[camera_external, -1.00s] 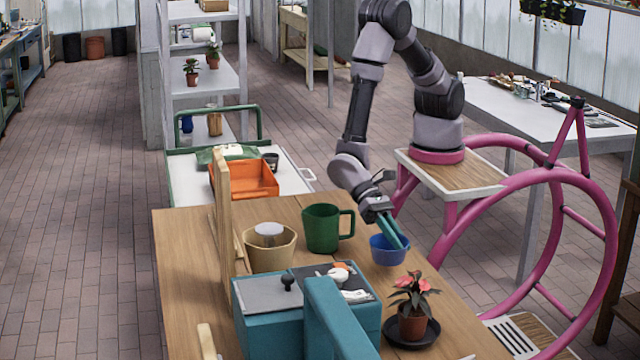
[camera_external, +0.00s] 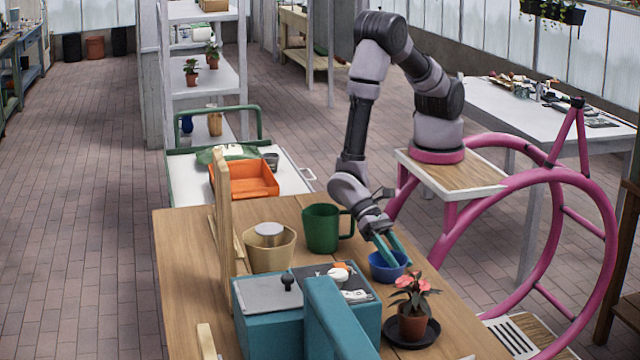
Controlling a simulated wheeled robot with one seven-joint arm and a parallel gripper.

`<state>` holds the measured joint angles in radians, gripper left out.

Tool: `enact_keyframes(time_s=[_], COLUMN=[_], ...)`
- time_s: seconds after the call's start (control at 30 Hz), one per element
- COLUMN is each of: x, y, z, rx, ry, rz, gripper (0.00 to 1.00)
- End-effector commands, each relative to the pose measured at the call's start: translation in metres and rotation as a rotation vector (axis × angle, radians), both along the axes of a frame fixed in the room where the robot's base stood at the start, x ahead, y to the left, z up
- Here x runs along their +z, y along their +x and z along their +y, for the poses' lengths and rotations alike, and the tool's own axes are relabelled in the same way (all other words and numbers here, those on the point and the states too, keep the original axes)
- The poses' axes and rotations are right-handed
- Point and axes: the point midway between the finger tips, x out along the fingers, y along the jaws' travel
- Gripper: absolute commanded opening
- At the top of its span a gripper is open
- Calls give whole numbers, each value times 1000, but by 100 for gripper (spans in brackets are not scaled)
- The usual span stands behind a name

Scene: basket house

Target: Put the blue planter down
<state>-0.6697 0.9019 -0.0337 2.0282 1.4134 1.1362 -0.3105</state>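The blue planter (camera_external: 379,272) is a small round pot. It appears to stand upright on the wooden table, near the right edge. My gripper (camera_external: 401,258) points down at it from above, with its two teal fingers visibly apart. One finger reaches over the planter's opening and the other is at its right rim. The gripper looks open. Whether either finger still touches the wall cannot be told.
A green mug (camera_external: 321,229) stands left of the planter. A potted red-flowered plant on a dark saucer (camera_external: 428,333) is close in front. A teal box (camera_external: 268,330) and a tan pot (camera_external: 270,256) stand further left on the table (camera_external: 182,265).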

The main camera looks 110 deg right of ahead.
Motion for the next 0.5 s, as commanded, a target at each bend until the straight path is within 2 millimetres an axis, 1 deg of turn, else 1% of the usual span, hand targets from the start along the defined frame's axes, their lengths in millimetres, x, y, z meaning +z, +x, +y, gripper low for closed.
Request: enact_keyframes(time_s=[0.17,0.27,0.37,0.5], x=[3,8,18,35], y=[0,4,10,19], z=[0,-7,-21,-46], rx=[1,-4,-4,-5], ry=[0,1,1,2], rz=[-1,-1,-3,-3], gripper=[48,48,48,48])
